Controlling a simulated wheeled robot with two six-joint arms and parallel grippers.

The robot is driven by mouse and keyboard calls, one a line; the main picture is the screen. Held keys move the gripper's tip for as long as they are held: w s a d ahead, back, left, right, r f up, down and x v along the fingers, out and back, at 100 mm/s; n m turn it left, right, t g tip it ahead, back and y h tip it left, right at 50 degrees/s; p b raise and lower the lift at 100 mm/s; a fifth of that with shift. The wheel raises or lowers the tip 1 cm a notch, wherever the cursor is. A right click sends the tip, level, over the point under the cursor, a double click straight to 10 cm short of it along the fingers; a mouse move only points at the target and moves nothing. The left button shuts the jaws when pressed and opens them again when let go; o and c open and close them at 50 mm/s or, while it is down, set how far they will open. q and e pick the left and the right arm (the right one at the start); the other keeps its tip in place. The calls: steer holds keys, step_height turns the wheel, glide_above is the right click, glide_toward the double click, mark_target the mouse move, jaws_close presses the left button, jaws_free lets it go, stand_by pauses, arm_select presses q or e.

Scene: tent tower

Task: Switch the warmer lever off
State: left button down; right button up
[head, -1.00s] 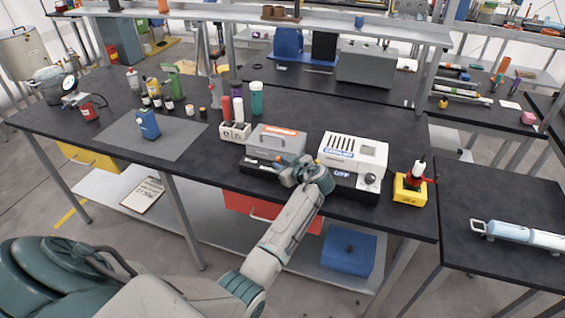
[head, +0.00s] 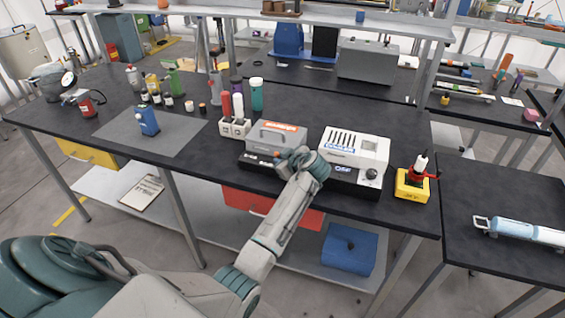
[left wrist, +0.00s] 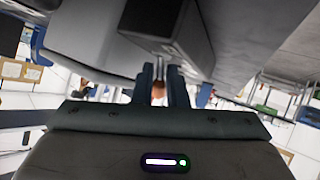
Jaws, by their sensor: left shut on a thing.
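The warmer looks to be the grey box (head: 277,136) with an orange label, on a black base on the long dark table. My left gripper (head: 281,157) is at the front right of this box, beside the white cooler (head: 354,149). In the left wrist view its two dark fingers (left wrist: 160,85) are shut on a small orange-brown piece (left wrist: 158,90), which seems to be the warmer lever. The fingers and wrist hide most of the lever, so its exact position cannot be told. My right gripper is not in view.
A white holder (head: 235,128) with red and white bottles stands left of the warmer. A yellow block (head: 411,186) with a red-and-black top stands right of the cooler. A grey mat (head: 165,138) carries a blue bottle (head: 148,121). The table's front edge runs below my gripper.

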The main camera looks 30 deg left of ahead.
arm_select(q)
steer(key=shift+a+r, duration=0.1)
steer(key=shift+r, duration=0.1)
steer(key=c, duration=1.7)
jaws_free()
steer(key=shift+c, duration=0.2)
steer(key=shift+s+d, duration=0.1)
steer(key=shift+d, duration=0.1)
steer(key=b+v, duration=0.3)
steer(key=v, duration=0.7)
steer(key=shift+s+r, duration=0.1)
steer(key=shift+r, duration=0.05)
